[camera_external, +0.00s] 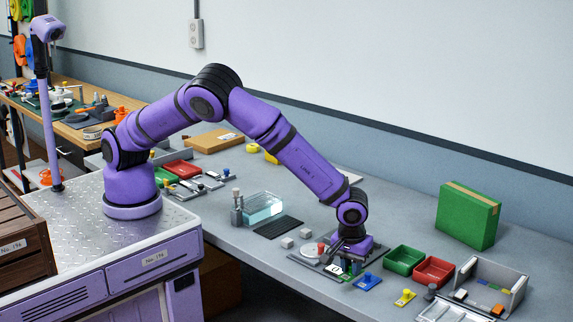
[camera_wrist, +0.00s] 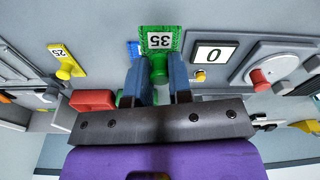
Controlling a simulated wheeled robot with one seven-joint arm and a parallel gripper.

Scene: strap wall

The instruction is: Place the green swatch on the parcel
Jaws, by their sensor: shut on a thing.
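The green swatch (camera_wrist: 160,40) is a small green plate with a "35" label and a green knob. In the wrist view my gripper (camera_wrist: 158,88) is shut on its knob. In the external view my gripper (camera_external: 347,266) points down low over the bench and the green swatch (camera_external: 346,278) shows only partly below it. I cannot tell whether the plate touches the bench. A flat brown labelled box (camera_external: 214,140) lies at the back left. Either could be the parcel.
A blue swatch (camera_external: 367,282) and a yellow swatch (camera_external: 405,298) lie to the right of my gripper. Green (camera_external: 404,260) and red (camera_external: 434,271) bins stand between it and the green box. A grey tray (camera_external: 491,285) is farther right. A red-knobbed device (camera_wrist: 262,77) is close by.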

